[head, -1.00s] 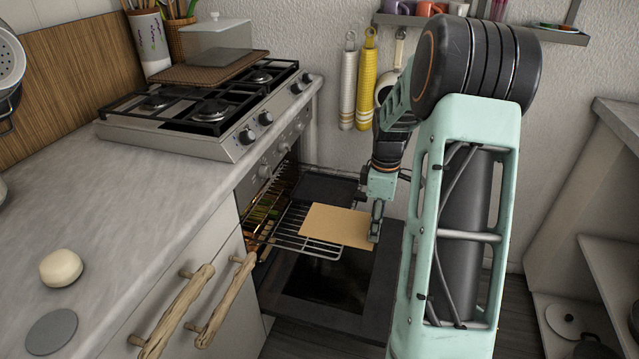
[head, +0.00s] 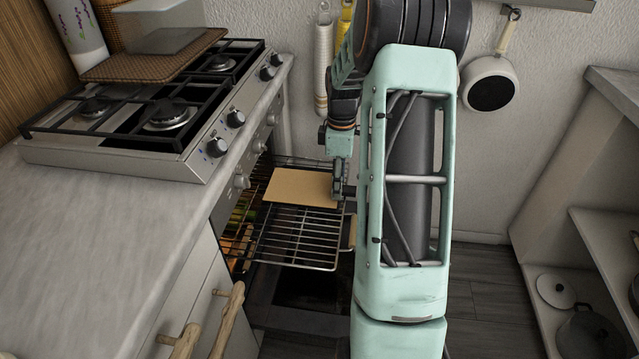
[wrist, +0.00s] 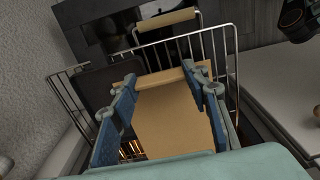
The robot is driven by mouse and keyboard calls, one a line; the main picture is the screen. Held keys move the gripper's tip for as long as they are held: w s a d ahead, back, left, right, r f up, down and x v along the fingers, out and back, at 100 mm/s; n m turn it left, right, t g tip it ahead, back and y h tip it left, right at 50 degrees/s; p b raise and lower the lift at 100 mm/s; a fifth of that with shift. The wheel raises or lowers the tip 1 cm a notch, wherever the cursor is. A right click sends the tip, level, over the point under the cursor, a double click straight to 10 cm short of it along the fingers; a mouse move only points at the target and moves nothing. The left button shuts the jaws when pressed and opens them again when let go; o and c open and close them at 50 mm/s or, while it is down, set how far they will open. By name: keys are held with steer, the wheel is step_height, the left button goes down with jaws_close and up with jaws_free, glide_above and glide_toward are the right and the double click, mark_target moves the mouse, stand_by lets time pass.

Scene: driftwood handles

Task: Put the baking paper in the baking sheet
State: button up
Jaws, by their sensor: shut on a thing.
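The baking paper (head: 302,188) is a flat tan sheet above the back part of the oven rack in the head view. My gripper (head: 338,192) is shut on its right edge. In the wrist view, the blue fingers of my gripper (wrist: 160,80) stand on either side of the paper (wrist: 170,118). A dark flat tray, apparently the baking sheet (wrist: 103,85), shows beside the left finger in the wrist view. The paper hides much of that area in the head view, and I cannot tell whether paper and tray touch.
The wire oven rack (head: 298,240) is pulled out over the open oven door (head: 305,290). The stove (head: 165,115) and counter (head: 90,225) border it on the left. Driftwood handles (head: 228,318) stick out in front. Shelves (head: 585,265) stand at right.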

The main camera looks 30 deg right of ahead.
steer(key=w+d+f, duration=0.2)
steer(key=w+f, duration=0.1)
steer(key=w+d+f+b, duration=0.1)
steer(key=w+d+f, duration=0.1)
steer(key=w+f, duration=0.1)
steer(key=w+d+f+b, duration=0.1)
steer(key=w+d+f, duration=0.1)
steer(key=w+f, duration=0.1)
steer(key=shift+w+d, duration=0.15)
steer(key=shift+w, duration=0.55)
steer(key=shift+w+f, duration=0.15)
steer(key=shift+f, duration=0.1)
steer(key=shift+f+b, duration=0.55)
steer(key=shift+f, duration=0.9)
steer(key=shift+f, duration=0.2)
steer(key=o, duration=0.8)
step_height(320, 180, up, 12)
steer(key=p, duration=0.2)
steer(key=shift+r, duration=0.2)
